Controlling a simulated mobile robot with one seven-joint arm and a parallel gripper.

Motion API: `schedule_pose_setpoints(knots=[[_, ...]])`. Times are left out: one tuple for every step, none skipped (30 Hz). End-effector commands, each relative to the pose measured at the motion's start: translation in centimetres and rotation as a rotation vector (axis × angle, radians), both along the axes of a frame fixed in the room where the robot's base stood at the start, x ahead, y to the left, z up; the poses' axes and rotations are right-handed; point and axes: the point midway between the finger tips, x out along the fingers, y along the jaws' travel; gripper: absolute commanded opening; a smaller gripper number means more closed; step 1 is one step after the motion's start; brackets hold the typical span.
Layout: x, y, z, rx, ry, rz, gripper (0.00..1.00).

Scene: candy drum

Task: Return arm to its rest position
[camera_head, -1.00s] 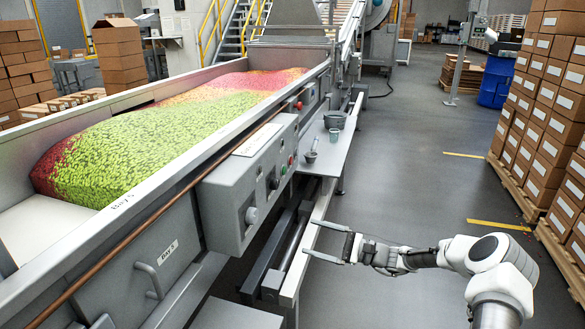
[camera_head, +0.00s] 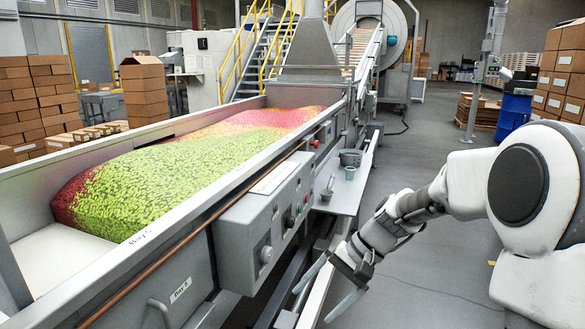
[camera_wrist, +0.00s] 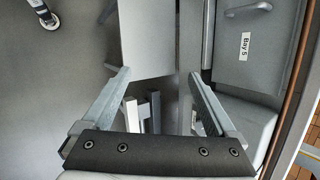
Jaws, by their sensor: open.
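My gripper (camera_head: 329,291) is in the lower middle of the head view, beside the candy trough and above its lower side rail. Its two fingers are spread apart and point down and to the left, with nothing between them. My white arm reaches in from the right edge. In the wrist view, the open fingers (camera_wrist: 158,85) frame grey metal frame parts below, and nothing is held.
The candy trough (camera_head: 25,198) full of green and red candy fills the left. A control box (camera_head: 262,225) juts from its side, near my gripper. A shelf (camera_head: 345,192) holds small cups. Stacked boxes (camera_head: 566,62) stand right. The floor (camera_head: 425,255) beside the trough is clear.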

Motion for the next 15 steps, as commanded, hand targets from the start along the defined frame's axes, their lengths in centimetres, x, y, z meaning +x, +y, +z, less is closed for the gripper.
schedule_pose_setpoints(knots=[[-1.0,-0.2,0.9,-0.049,-0.031,0.019,0.93],[-1.6,-0.4,1.3,-0.077,-0.047,0.030,0.93],[-2.4,-0.8,1.9,-0.115,-0.070,0.042,0.93],[-2.9,-1.0,2.3,-0.141,-0.087,0.051,0.93],[-3.5,-1.2,2.7,-0.167,-0.104,0.061,0.93],[-4.3,-1.6,3.2,-0.201,-0.126,0.072,0.93],[-4.9,-1.8,3.6,-0.227,-0.143,0.081,0.93],[-5.5,-2.1,4.0,-0.251,-0.161,0.088,0.93],[-6.2,-2.4,4.5,-0.283,-0.186,0.098,0.93],[-6.8,-2.7,4.9,-0.307,-0.203,0.105,0.93],[-7.4,-2.9,5.3,-0.329,-0.221,0.112,0.93],[-8.2,-3.3,5.7,-0.359,-0.245,0.121,0.93],[-8.8,-3.6,6.1,-0.381,-0.264,0.127,0.93],[-9.4,-3.9,6.4,-0.402,-0.282,0.132,0.93],[-10.2,-4.3,6.9,-0.429,-0.307,0.141,0.93]])
